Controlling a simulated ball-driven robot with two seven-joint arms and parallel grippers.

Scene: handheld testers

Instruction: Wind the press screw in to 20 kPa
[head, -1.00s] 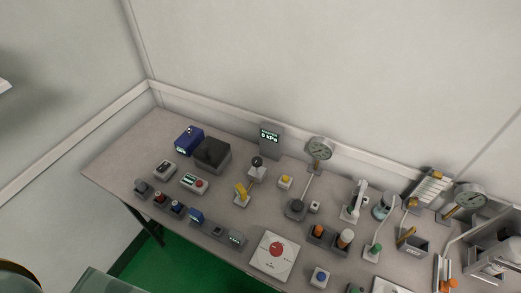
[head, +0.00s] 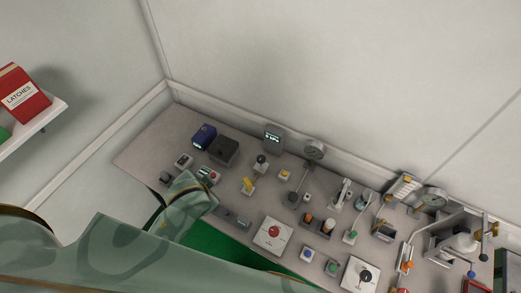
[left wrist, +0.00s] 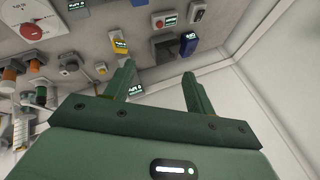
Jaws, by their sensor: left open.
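A grey pressure display (head: 273,138) stands at the back of the bench and seems to read 0 kPa. I cannot tell for certain which part is the press screw. My left arm reaches in from the left over the bench's front edge; its fingertips are hard to make out in the head view. In the left wrist view my left gripper (left wrist: 157,82) is open and empty above the bench. My right gripper is out of view.
A blue box (head: 204,136) and a black box (head: 223,151) stand at the back left. A lever press (head: 456,241) stands at the far right. A shelf (head: 45,128) holds a red book.

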